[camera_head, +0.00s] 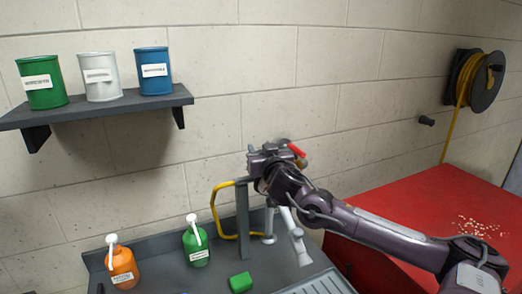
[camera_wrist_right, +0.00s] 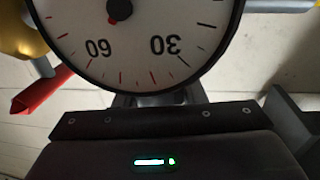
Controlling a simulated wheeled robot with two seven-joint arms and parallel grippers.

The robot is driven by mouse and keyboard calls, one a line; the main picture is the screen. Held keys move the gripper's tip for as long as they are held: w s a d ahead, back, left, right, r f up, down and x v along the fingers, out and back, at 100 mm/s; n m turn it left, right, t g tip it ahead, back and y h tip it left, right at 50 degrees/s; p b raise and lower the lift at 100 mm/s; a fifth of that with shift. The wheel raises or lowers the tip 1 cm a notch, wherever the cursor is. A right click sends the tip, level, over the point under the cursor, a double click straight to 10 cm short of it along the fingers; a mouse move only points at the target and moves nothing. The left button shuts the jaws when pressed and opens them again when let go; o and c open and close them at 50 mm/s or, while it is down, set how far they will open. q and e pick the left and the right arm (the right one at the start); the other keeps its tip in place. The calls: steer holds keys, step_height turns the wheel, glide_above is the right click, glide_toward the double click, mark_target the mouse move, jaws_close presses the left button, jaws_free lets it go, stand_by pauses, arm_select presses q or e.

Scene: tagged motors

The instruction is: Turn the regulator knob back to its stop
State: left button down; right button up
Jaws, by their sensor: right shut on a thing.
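My right gripper (camera_head: 268,160) is at the wall fittings above the sink counter. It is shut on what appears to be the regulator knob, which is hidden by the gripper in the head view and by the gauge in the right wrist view. A round white gauge (camera_wrist_right: 130,45) fills the top of the right wrist view, with an upside-down 30 and 60, red marks and a dark hub. The gripper's dark body (camera_wrist_right: 160,150) lies just below it. How far the knob is turned cannot be seen. My left gripper is not in view.
A red lever (camera_head: 297,150) sits right beside the gripper. A yellow hose (camera_head: 215,210) and a grey post (camera_head: 243,210) stand below. Orange (camera_head: 123,268) and green (camera_head: 196,248) bottles and a green block (camera_head: 241,283) are on the counter. A shelf (camera_head: 110,108) holds three cans.

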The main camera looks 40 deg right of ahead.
steer(key=shift+a+r+n+t+y+p, duration=0.15)
steer(key=shift+n+t+y+p, duration=0.25)
steer(key=shift+n+y+p, duration=0.85)
steer(key=shift+a+r+n+t+y+p, duration=0.1)
steer(key=shift+n+t+y+p, duration=0.35)
steer(key=shift+y+p, duration=1.55)
steer(key=shift+w+a+f+n+y+p, duration=0.1)
steer(key=shift+n+y+p, duration=0.35)
steer(key=shift+n+p, duration=0.55)
steer(key=shift+a+f+n+y+p, duration=0.1)
steer(key=shift+a+n+y+p, duration=0.1)
steer(key=shift+n+y, duration=0.65)
steer(key=shift+a+f+n+y+p, duration=0.1)
steer(key=shift+n+y+p, duration=0.2)
steer(key=shift+y, duration=1.05)
steer(key=shift+g, duration=0.25)
steer(key=o, duration=1)
